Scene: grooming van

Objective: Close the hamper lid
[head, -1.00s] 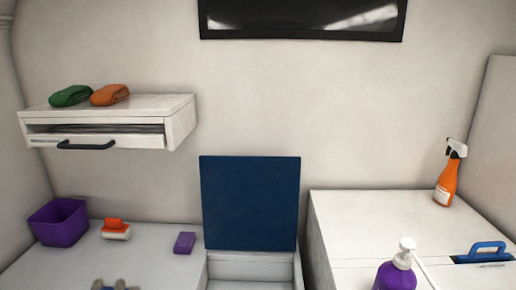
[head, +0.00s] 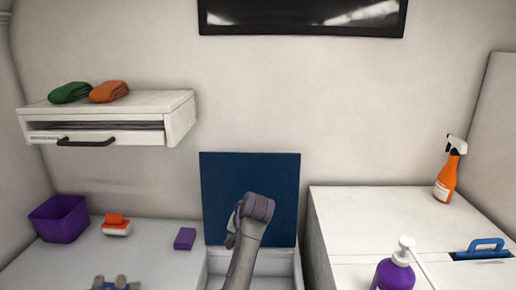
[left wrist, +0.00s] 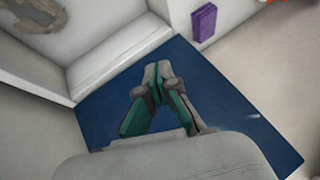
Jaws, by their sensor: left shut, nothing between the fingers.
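The hamper lid (head: 225,182) is a dark blue square panel. It stands open and upright at the back of the white hamper (head: 299,268), against the wall. The hamper's open top shows below it, partly cut off by the picture's lower edge. My left arm rises in front of the lid in the head view, and its fingertips cannot be made out there. In the left wrist view my left gripper (left wrist: 158,72) is shut and empty, with the blue lid (left wrist: 245,115) behind its fingers. I cannot tell whether they touch. My right gripper is not in view.
The counter left of the hamper holds a purple bin (head: 60,220), an orange-and-white brush (head: 117,225) and a purple block (head: 185,239). A drawer shelf (head: 150,104) juts out above. A white cabinet (head: 370,215) with a purple pump bottle (head: 393,275) stands right.

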